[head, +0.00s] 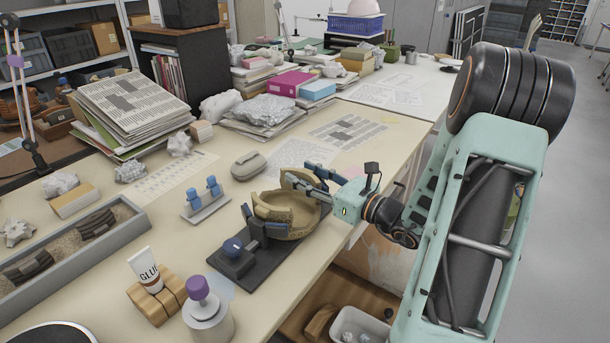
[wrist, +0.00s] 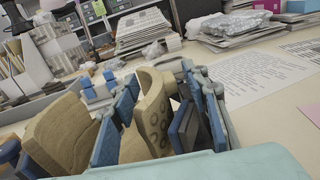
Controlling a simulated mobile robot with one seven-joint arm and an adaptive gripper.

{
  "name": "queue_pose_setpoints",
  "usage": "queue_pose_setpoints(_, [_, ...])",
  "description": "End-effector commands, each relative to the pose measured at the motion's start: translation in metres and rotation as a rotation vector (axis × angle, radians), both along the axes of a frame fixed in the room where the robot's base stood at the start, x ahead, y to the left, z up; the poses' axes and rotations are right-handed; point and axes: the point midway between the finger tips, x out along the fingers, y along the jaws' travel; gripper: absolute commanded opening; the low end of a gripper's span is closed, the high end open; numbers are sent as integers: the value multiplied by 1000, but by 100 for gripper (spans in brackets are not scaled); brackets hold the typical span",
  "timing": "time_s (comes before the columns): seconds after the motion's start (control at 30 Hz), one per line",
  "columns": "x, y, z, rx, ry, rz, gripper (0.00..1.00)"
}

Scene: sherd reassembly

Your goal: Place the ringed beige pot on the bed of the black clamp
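The ringed beige pot (head: 284,222), open and with an uneven rim, is at the black clamp (head: 262,274), over its bed. I cannot tell whether its base rests on the bed. A blue clamp jaw (head: 250,222) stands close to the pot's left side. My gripper (head: 303,184) reaches in from the right, its fingers on either side of the pot's far right wall. The pot's underside is hidden.
A glue tube (head: 145,268) on a wooden block and a purple-capped bottle (head: 207,313) are at front left. The table edge is close on the right.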

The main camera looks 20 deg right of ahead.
Motion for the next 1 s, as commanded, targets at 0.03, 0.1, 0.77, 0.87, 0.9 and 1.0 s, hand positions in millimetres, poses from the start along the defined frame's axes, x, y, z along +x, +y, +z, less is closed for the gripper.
queue_pose_setpoints(0.03, [0,0,0,0,0,0,42])
queue_pose_setpoints(0.1, [0,0,0,0,0,0,42])
queue_pose_setpoints(0.77, [-85,-47,4,0,1,-4,42])
queue_pose_setpoints(0.87, [-96,-53,3,0,1,-2,42])
queue_pose_setpoints(0.9, [-99,-55,3,0,1,-2,42])
queue_pose_setpoints(1.0, [-104,-57,3,1,0,-1,42])
